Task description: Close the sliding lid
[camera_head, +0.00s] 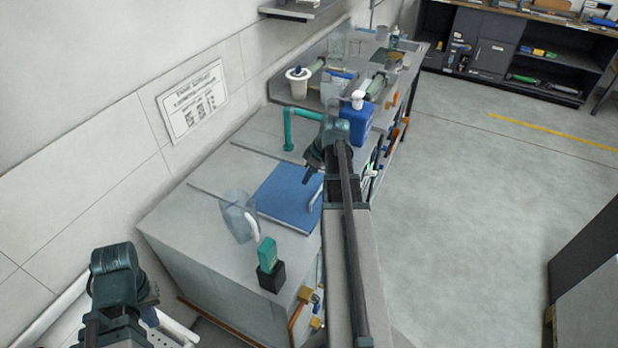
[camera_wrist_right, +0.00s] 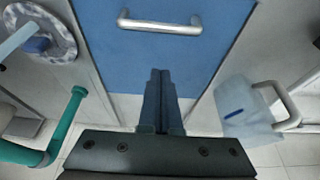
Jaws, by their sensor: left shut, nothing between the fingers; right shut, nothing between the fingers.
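The sliding lid is a flat blue panel (camera_head: 284,192) on the grey counter, with a metal bar handle (camera_head: 316,197) near its right edge. In the right wrist view the lid (camera_wrist_right: 110,60) fills the top middle, with its handle (camera_wrist_right: 160,25) across the top. My right gripper (camera_head: 308,176) is over the lid, shut and empty. Its closed fingers (camera_wrist_right: 160,75) point toward the handle and stay apart from it in the picture. How high they are above the lid I cannot tell. My left gripper (camera_head: 148,298) is shut and empty at lower left, away from the lid.
A clear jug (camera_head: 238,216) stands beside the lid, near a green block on a black base (camera_head: 268,262). A teal pipe (camera_head: 290,125) and a blue container (camera_head: 356,122) stand behind. The wall is on the left; open floor (camera_head: 490,200) is on the right.

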